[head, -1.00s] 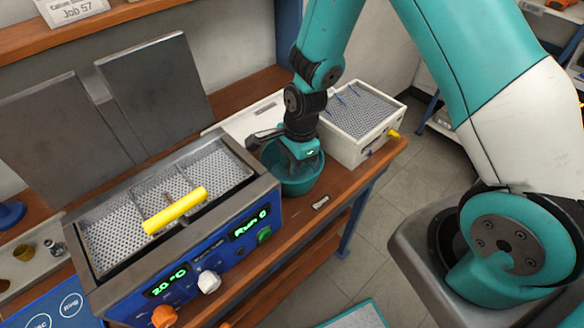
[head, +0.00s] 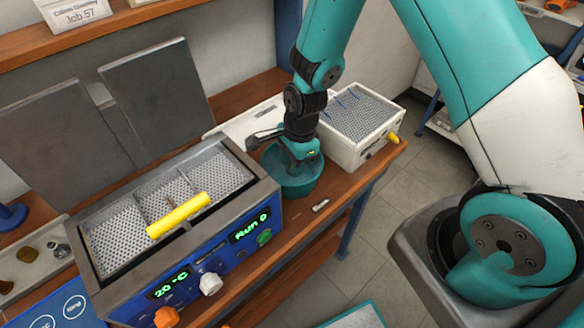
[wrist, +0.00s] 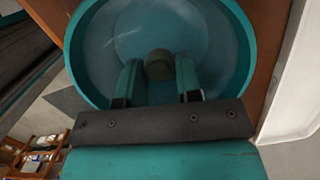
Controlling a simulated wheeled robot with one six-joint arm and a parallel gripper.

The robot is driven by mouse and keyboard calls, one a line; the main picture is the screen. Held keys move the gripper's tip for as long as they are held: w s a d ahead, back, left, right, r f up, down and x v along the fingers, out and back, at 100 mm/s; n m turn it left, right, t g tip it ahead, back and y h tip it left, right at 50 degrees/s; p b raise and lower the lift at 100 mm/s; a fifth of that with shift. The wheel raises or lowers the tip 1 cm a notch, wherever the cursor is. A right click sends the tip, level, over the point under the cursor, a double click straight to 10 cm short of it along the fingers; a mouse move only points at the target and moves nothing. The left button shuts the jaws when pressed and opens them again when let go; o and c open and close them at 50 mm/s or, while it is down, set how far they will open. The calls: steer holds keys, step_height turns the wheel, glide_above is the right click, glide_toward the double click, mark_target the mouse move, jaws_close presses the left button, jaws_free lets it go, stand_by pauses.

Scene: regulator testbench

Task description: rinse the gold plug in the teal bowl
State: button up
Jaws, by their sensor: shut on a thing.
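The teal bowl (head: 290,187) stands on the wooden bench, to the right of the blue bath. In the wrist view the bowl (wrist: 243,50) fills the upper middle, with bluish liquid inside. My gripper (wrist: 160,68) points down into the bowl. It is shut on the gold plug (wrist: 159,64), which shows as a dull olive-gold round piece between the fingertips. In the head view my gripper (head: 300,160) hides the plug, and the fingertips are inside the bowl. How deep the plug sits in the liquid is hard to tell.
The blue bath (head: 225,262) with perforated baskets and a yellow bar (head: 178,215) stands to the left, its lids raised. A white box with a grey perforated top (head: 360,113) stands close right of the bowl. A small labelled piece (head: 320,205) lies at the bench's front edge.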

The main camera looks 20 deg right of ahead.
steer(key=shift+r+p, duration=2.3)
steer(key=shift+r, duration=0.8)
steer(key=shift+r+p, duration=1.65)
steer(key=shift+r, duration=0.3)
